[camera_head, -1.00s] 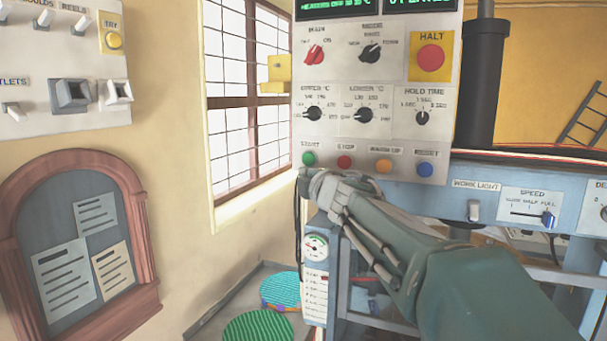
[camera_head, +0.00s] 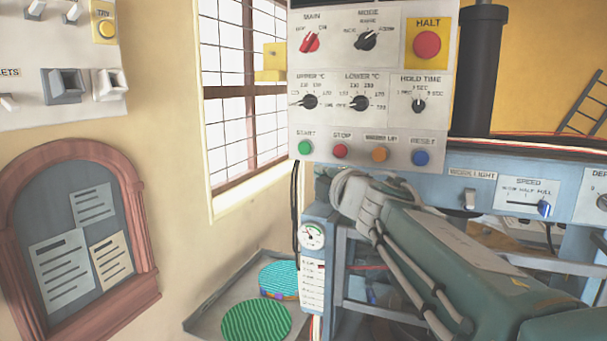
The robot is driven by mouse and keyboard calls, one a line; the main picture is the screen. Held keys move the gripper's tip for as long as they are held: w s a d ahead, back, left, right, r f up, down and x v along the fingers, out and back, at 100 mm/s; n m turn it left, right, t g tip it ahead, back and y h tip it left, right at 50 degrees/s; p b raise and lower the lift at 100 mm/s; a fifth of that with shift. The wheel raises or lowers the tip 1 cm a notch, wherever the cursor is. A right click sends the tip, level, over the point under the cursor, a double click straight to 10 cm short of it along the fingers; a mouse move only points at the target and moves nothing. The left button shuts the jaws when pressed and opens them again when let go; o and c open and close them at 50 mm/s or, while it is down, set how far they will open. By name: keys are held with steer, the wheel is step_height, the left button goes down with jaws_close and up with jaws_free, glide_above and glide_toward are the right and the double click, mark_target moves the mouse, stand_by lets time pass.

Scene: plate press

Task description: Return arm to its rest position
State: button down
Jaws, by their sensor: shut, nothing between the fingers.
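My arm reaches in from the lower right, grey-green with pale cables looped at its far end. Nothing is seen held. The panel carries a green START button (camera_head: 305,148), a red STOP button (camera_head: 341,151), an orange WARM UP button (camera_head: 380,154) and a blue RESET button (camera_head: 420,158). In this view my arm lies below these buttons.
A round gauge (camera_head: 312,236) is on the machine's left post. A green ribbed disc (camera_head: 256,321) and a teal one (camera_head: 279,279) lie in a grey tray at the lower middle. A notice board (camera_head: 22,225) hangs at left, and a window (camera_head: 244,90) is behind.

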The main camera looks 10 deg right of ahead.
steer(key=s+d+f+m+g+h, duration=0.4)
steer(key=s+f+m+h, duration=0.2)
steer(key=s+f+m, duration=0.55)
steer(key=s+a+f+m+g+y, duration=0.1)
steer(key=s+a+f+m+g, duration=0.2)
steer(key=s+f, duration=0.5)
steer(key=s+a+f+m+g+y, duration=0.2)
steer(key=s+a+f+m+g, duration=0.1)
steer(key=s+f+m+g, duration=0.2)
step_height(320, 180, down, 3)
steer(key=s, duration=0.3)
steer(key=shift+a, duration=0.2)
steer(key=shift+w+d+r, duration=0.1)
steer(key=shift+r, duration=0.05)
